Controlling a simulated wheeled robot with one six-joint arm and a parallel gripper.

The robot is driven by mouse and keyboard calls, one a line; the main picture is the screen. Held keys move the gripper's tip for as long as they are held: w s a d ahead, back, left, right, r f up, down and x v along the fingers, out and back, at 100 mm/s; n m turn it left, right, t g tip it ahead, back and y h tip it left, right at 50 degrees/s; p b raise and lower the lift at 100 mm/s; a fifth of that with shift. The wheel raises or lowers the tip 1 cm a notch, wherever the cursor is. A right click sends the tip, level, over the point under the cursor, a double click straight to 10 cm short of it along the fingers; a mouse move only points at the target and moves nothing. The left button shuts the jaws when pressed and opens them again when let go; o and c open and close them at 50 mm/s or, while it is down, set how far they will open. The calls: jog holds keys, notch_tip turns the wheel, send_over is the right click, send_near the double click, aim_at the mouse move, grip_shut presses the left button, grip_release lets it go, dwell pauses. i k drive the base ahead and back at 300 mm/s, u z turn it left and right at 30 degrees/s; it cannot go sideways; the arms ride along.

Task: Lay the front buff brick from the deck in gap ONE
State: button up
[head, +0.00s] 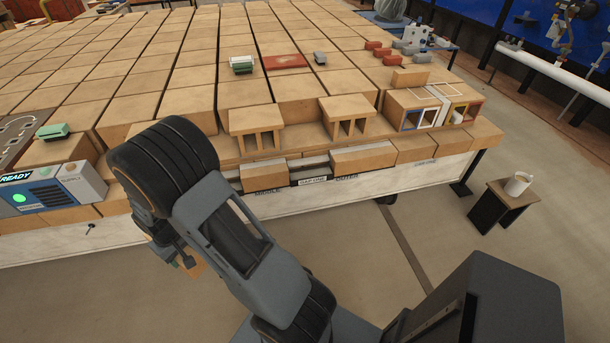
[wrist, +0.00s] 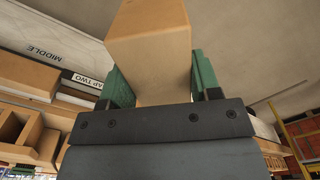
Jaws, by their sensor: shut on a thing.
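My gripper (wrist: 150,85) is shut on a buff brick (wrist: 148,40), its green pads on both sides of it. In the head view my gripper (head: 172,250) hangs low at the left, partly hidden behind my arm, with a little of the held brick (head: 196,266) showing. The brick is in the air, apart from the wall front. Gap ONE (head: 312,164) is a recess in the front course, between the middle brick (head: 263,176) and the outer brick (head: 363,158); its label is small and blurred. The wrist view shows the MIDDLE label and a GAP TWO label (wrist: 88,80).
Two hollow bricks (head: 256,128) (head: 348,114) stand on the ledge above the front course. A panel reading READY (head: 45,188) is at the left. A stool with a white mug (head: 518,184) stands at the right. The floor in front is mostly clear.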

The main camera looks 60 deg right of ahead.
aim_at(310, 174)
jog(key=z, duration=1.7)
jog(key=i, duration=1)
jog(key=z, duration=0.05)
